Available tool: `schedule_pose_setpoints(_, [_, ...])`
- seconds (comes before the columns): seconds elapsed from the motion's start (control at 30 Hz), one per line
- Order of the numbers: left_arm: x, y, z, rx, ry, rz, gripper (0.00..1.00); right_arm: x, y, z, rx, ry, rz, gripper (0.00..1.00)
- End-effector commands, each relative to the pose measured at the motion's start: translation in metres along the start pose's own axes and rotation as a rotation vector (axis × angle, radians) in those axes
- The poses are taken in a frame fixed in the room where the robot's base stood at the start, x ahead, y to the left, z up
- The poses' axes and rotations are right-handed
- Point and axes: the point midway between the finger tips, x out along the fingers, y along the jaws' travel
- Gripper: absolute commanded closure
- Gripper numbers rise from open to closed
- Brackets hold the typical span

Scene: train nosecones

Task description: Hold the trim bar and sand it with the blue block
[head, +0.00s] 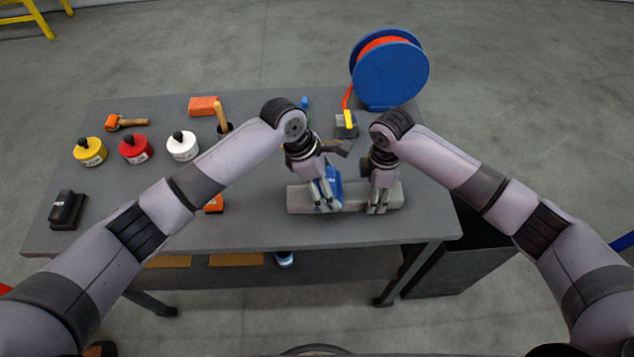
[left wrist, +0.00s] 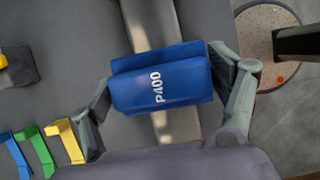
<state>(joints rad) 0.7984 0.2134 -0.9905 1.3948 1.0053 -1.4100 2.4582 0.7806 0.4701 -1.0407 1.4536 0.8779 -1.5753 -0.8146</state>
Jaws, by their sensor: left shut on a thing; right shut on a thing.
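The trim bar (head: 300,197) is a pale grey bar lying left to right near the table's front right edge. My right gripper (head: 377,209) is shut on the bar near its right end. My left gripper (head: 328,206) is shut on the blue block (head: 333,183), which sits over the bar left of the right gripper.
Yellow (head: 90,152), red (head: 136,149) and white (head: 182,147) tins stand at the left. A black block (head: 67,209) is near the left edge. A blue reel (head: 391,75) stands at the back right. A dark bin (head: 462,262) is below, right.

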Motion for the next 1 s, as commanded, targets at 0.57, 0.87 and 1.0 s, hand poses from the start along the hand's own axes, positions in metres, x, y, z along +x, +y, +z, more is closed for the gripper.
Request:
schedule_pose_setpoints(0.57, [-0.011,-0.001,-0.027,-0.002,0.001,-0.001,0.43,0.0,0.0,0.0,0.0,0.0,0.0,0.7])
schedule_pose_setpoints(0.87, [-0.021,-0.002,-0.052,-0.002,0.001,0.0,0.43,0.0,0.0,0.0,0.0,0.0,0.001,0.7])
schedule_pose_setpoints(1.0, [-0.026,-0.003,-0.064,-0.001,0.0,-0.001,0.43,0.0,0.0,0.0,0.0,0.0,0.001,0.7])
